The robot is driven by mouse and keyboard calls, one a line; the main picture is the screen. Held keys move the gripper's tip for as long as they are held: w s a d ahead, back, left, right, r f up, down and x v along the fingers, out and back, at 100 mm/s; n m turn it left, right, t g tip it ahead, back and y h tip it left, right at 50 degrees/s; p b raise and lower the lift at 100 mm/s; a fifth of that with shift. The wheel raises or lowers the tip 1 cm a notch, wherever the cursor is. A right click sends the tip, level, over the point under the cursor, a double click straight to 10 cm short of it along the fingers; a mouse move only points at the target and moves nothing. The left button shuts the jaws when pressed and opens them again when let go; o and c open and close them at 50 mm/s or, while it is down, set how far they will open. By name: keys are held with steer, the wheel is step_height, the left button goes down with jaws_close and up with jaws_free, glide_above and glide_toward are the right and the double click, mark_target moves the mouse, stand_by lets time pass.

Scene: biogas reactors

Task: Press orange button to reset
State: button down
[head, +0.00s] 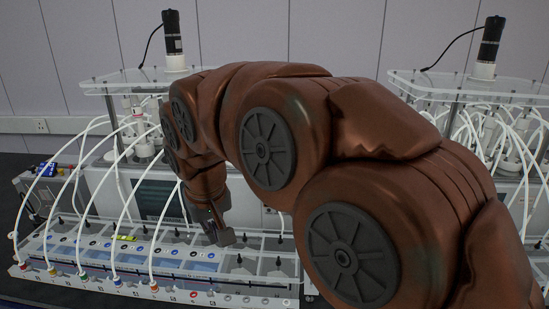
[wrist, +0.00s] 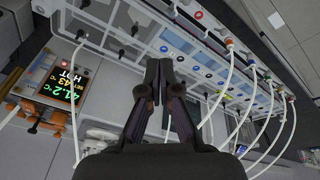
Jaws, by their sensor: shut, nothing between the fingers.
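In the wrist view, a lit display (wrist: 66,84) showing about 41.2 °C and "HOT" is at the left. Several small orange parts (wrist: 34,127) sit on a pale unit at the lower left, but I cannot tell whether one is the orange button. My gripper (wrist: 163,66) is shut and empty, with its fingertips at the picture's middle, right of the display and apart from it. In the head view my gripper (head: 222,237) points down over the right part of the bottle bath, and my arm hides much of the unit behind it.
The clear-lidded bath (head: 262,263) holds bottles with coloured caps and arching white tubes (wrist: 233,90). Motor-topped reactors stand behind, one at the left (head: 173,40) and one at the right (head: 490,47). A dark screen (head: 158,199) shows behind the tubes.

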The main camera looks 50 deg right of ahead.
steer(key=w+d+r+m+t+h+b, duration=0.1)
steer(key=w+d+r+m, duration=0.1)
steer(key=d, duration=0.7)
steer(key=w+d+r+m+t+h+b, duration=0.1)
steer(key=w+d+r+m+h+b, duration=0.1)
steer(key=w+d+r, duration=0.2)
steer(key=w+d+r+m+t+h+b, duration=0.1)
steer(key=w+d+r+m+h+b, duration=0.1)
steer(key=d+r, duration=0.5)
steer(key=w+d+m, duration=0.1)
steer(key=d, duration=0.5)
steer(key=shift+d+r, duration=0.35)
steer(key=p+x, duration=0.2)
steer(key=x, duration=0.8)
steer(key=shift+w+d+f, duration=0.1)
steer(key=shift+f, duration=0.2)
steer(key=shift+f+p, duration=0.55)
steer(key=shift+f, duration=1.05)
